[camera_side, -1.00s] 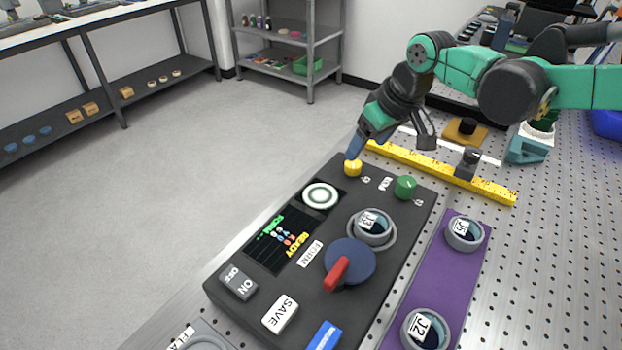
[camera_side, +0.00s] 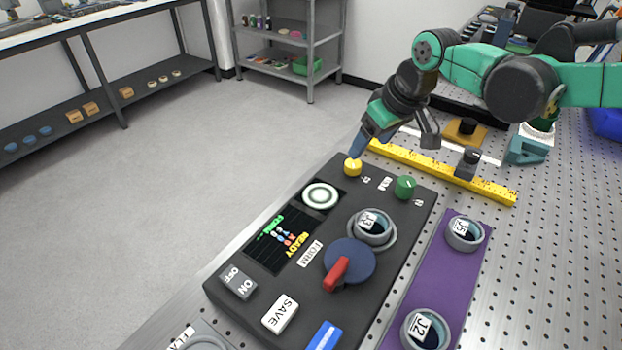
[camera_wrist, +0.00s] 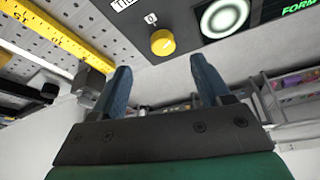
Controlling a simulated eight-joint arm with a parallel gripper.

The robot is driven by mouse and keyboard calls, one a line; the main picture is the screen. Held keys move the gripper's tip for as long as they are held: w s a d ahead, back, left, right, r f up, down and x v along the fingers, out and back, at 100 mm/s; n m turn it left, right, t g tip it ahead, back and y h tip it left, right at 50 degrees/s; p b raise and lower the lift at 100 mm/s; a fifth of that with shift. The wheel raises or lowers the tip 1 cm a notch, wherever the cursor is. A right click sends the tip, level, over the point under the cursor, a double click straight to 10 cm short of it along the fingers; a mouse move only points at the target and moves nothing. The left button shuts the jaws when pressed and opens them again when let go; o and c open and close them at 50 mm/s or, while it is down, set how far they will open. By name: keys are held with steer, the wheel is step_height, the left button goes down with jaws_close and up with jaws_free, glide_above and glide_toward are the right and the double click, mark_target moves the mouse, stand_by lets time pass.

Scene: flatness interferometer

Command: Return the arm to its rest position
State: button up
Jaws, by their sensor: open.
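My gripper (camera_side: 361,146) is at the far end of the dark control box (camera_side: 300,268), just above and behind the yellow knob (camera_side: 352,167). In the wrist view my gripper (camera_wrist: 162,80) shows two blue fingers spread apart with nothing between them. The yellow knob (camera_wrist: 162,42) lies beyond the fingertips there, apart from them. My arm reaches in from the right in the side view, with the wrist angled down to the box. In the side view I cannot tell whether a fingertip touches the knob.
A yellow ruler (camera_side: 440,172) and a dark post (camera_side: 467,163) stand close behind the box. The green knob (camera_side: 405,187), the red-handled blue dial (camera_side: 349,262) and a purple plate (camera_side: 440,275) with labelled round parts lie nearer. Floor at left is clear.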

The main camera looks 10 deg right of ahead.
steer(key=shift+m+t, duration=0.5)
steer(key=shift+m, duration=0.3)
steer(key=s+d+r, duration=0.1)
steer(key=d, duration=0.1)
steer(key=s+d+r, duration=0.1)
steer(key=d, duration=0.1)
steer(key=s+d+r, duration=0.1)
steer(key=d+r, duration=0.1)
steer(key=shift+s+d, duration=0.2)
steer(key=shift+s, duration=0.2)
steer(key=s+d+f+m+t+h, duration=0.1)
steer(key=s+d+m+t+h, duration=0.1)
steer(key=s+d, duration=0.8)
steer(key=s+m, duration=0.1)
steer(key=s, duration=0.1)
steer(key=shift+s+d+m, duration=0.3)
steer(key=shift+s+m, duration=0.05)
steer(key=shift+m, duration=0.05)
